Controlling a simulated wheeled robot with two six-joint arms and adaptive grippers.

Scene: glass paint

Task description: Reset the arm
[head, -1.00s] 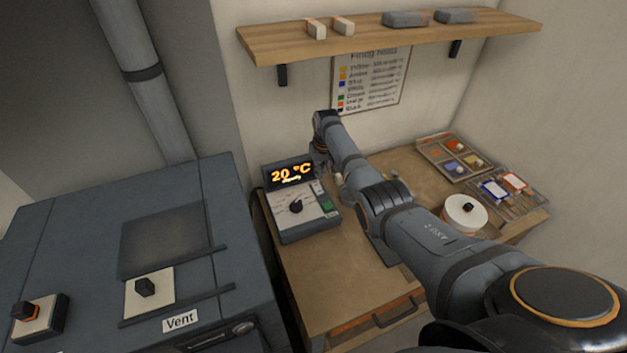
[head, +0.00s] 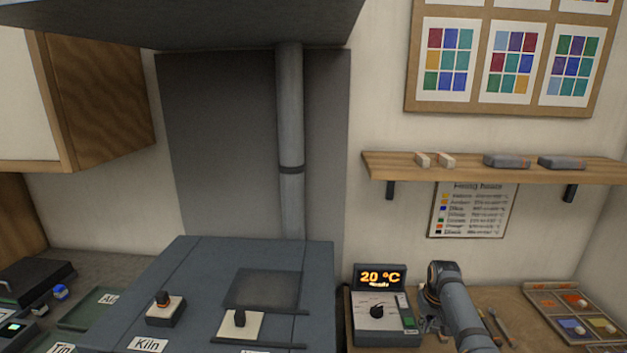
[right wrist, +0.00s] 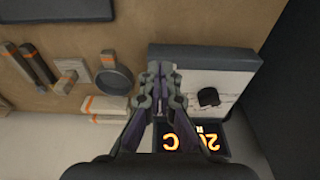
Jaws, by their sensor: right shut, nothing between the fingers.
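My right arm comes in from the lower right in the head view. Its gripper (head: 430,322) is low, just right of the temperature controller (head: 384,318). In the right wrist view the gripper (right wrist: 161,72) is shut and empty, its fingertips beside the controller (right wrist: 195,62). The controller has a lit display reading 20 °C and a black knob. I cannot tell whether the fingers touch it. My left gripper is not in any view.
The kiln (head: 210,270) with its switches stands left of the controller. A shelf (head: 500,167) and a chart (head: 473,210) are on the wall above. Trays of colours (head: 578,312) lie at the right. Brushes and other tools lie on the wooden bench near the gripper.

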